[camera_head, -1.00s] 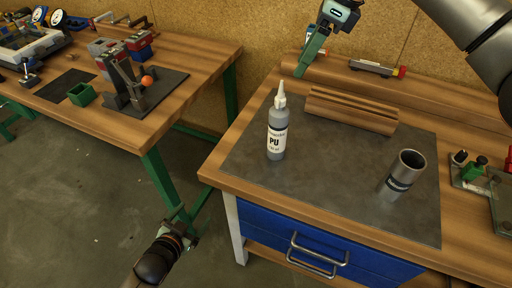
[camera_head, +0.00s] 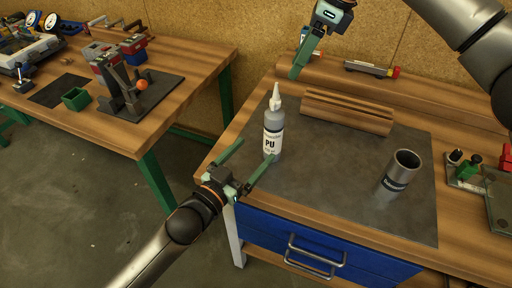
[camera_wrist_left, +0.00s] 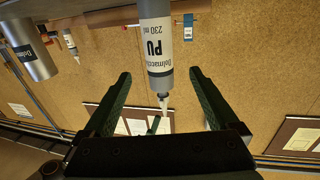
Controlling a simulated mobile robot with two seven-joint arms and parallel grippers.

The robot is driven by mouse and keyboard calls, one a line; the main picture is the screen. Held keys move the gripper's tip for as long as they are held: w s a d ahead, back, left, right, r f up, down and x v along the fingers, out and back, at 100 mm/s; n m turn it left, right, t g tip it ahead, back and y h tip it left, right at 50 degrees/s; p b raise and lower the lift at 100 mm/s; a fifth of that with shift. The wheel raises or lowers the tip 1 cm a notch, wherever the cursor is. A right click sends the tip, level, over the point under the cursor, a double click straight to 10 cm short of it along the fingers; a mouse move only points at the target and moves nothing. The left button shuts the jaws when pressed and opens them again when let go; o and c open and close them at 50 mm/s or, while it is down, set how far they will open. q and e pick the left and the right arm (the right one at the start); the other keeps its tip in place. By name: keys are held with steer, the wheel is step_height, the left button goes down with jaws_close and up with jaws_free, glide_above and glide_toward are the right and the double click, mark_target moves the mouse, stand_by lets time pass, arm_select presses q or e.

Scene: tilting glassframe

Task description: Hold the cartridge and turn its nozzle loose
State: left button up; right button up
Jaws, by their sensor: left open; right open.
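The cartridge (camera_head: 273,137), a grey bottle labelled PU, stands upright on the dark mat. Its white tapered nozzle (camera_head: 275,97) points up from its top. My left gripper (camera_head: 250,152) is open and empty, just in front of the cartridge, with its two green fingers spread. In the left wrist view the cartridge (camera_wrist_left: 157,45) appears upside down, in line with the gap between the open fingers, and the nozzle (camera_wrist_left: 163,103) shows between them. My right gripper (camera_head: 303,58) hangs above the back of the bench, behind and right of the nozzle, open and empty, its fingers seen nearly edge-on.
A grooved wooden block (camera_head: 347,112) lies behind the cartridge. A grey metal cup (camera_head: 399,173) stands at the right of the mat (camera_head: 330,195). Green-handled hardware (camera_head: 468,168) sits at the right edge. Another bench (camera_head: 190,75) stands at the left. The mat's front middle is clear.

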mark_target(279, 125)
arm_select(q)
steer(key=x, duration=1.2)
steer(key=shift+w+d, duration=0.1)
steer(key=shift+d, duration=0.1)
steer(key=shift+c, duration=0.3)
jaws_close()
